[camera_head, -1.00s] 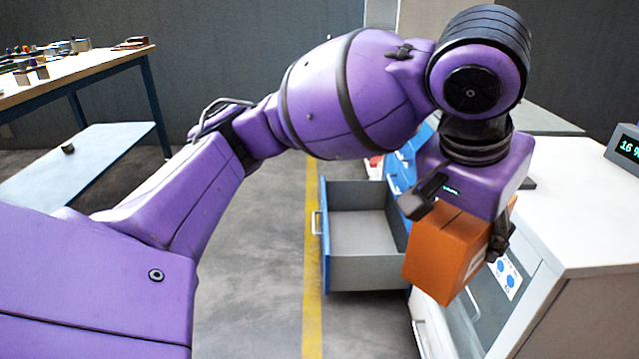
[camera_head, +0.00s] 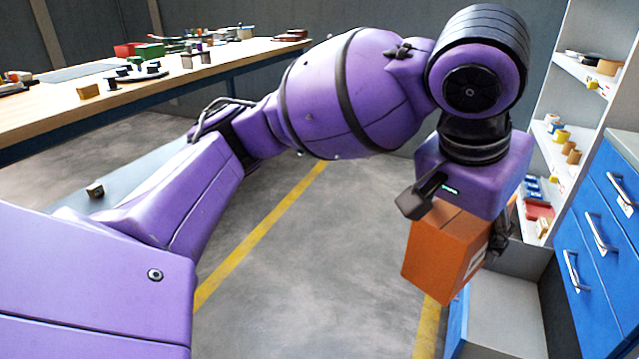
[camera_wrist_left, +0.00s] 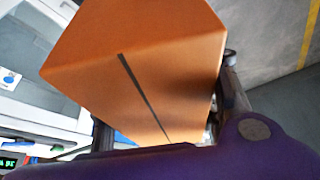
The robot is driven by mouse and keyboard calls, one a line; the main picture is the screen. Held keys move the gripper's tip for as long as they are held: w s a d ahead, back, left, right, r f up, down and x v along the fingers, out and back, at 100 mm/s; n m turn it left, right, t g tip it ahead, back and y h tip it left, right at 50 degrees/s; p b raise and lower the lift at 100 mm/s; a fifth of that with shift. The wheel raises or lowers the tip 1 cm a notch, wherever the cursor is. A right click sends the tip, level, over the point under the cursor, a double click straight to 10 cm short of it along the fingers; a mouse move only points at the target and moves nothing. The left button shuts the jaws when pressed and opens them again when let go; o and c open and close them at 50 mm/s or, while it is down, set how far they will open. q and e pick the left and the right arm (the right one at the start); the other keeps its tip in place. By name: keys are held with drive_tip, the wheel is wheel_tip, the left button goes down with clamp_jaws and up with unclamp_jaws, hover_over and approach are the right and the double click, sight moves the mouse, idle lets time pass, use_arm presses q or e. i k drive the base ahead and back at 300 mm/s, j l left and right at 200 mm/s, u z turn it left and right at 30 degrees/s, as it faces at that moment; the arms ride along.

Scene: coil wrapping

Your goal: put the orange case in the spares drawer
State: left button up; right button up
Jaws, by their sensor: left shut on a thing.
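The orange case (camera_head: 446,249) hangs in my left gripper (camera_head: 455,222), which is shut on it, one finger at each side. The case is held in the air, tilted in the picture, and fills much of the left wrist view (camera_wrist_left: 140,65). An open drawer (camera_head: 505,325) with a blue front and a grey inside lies below and to the right of the case in the head view, partly cut off by the bottom edge. The head view shows no label on it. My right gripper is in neither view.
A blue cabinet (camera_head: 600,240) with several shut drawers stands at the right. A shelf unit (camera_head: 553,105) with small parts is behind it. A wooden-topped workbench (camera_head: 60,115) runs along the left. The grey floor (camera_head: 310,270) between them is clear.

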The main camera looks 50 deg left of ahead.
sight(503, 325)
drive_tip(key=i+j+u, duration=0.2)
drive_tip(key=u, duration=0.15)
drive_tip(key=i+j+u, duration=0.15)
drive_tip(key=u, duration=0.15)
drive_tip(key=i+u, duration=0.35)
drive_tip(key=i+j+z, duration=0.25)
drive_tip(key=i, duration=0.25)
drive_tip(key=i+j+z, duration=0.25)
drive_tip(key=i, duration=0.25)
drive_tip(key=i+j+z, duration=0.15)
drive_tip(key=z, duration=0.3)
drive_tip(key=i+j+z, duration=0.25)
drive_tip(key=z, duration=0.25)
drive_tip(key=i+j+z, duration=0.2)
drive_tip(key=j+z, duration=0.25)
drive_tip(key=i+j+z, duration=0.15)
drive_tip(key=z, duration=0.35)
drive_tip(key=j+z, duration=0.4)
drive_tip(key=j, duration=0.2)
drive_tip(key=j+z, duration=0.35)
drive_tip(key=j, duration=0.2)
drive_tip(key=k, duration=0.05)
